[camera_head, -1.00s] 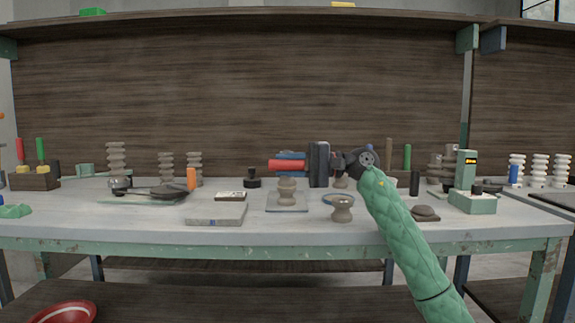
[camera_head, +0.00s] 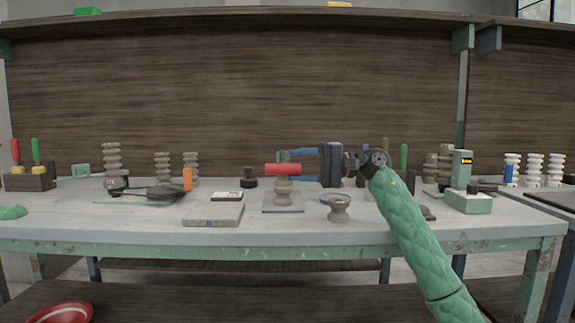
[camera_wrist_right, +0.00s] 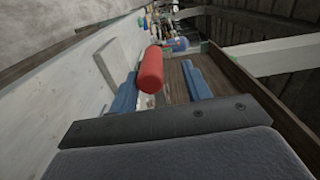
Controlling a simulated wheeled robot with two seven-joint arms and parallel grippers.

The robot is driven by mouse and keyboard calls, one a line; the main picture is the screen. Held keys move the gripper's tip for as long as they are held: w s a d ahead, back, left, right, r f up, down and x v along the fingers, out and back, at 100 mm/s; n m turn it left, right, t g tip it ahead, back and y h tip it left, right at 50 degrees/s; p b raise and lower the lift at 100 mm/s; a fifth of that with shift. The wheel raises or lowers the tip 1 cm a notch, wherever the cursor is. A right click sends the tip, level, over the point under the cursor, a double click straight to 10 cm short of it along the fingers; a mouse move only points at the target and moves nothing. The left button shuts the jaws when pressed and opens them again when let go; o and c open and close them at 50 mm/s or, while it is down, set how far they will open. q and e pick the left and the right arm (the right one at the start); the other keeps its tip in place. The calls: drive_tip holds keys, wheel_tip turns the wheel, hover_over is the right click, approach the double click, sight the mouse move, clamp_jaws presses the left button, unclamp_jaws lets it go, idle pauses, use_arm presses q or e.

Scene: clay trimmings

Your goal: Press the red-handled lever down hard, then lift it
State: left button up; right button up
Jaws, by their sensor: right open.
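The red handle (camera_head: 283,169) lies level above a beige ringed piece (camera_head: 283,190) at the middle of the bench. A flat grey plate (camera_head: 272,209) is under it. My right gripper (camera_head: 282,156) comes from the right, with its blue fingers level with and just above or behind the handle. In the right wrist view the red handle (camera_wrist_right: 151,68) shows between the two spread blue fingers of my right gripper (camera_wrist_right: 160,68), nearer the left one. The gripper is open; I cannot tell whether a finger touches the handle. My left gripper is out of view.
A beige waisted pot (camera_head: 339,208) stands front right of the plate. A grey slab (camera_head: 213,215) lies to the left. A black knob (camera_head: 249,178) stands behind. A green device (camera_head: 467,200) is at the right. The bench's front strip is mostly clear.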

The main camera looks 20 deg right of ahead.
drive_tip(key=shift+v, duration=1.9)
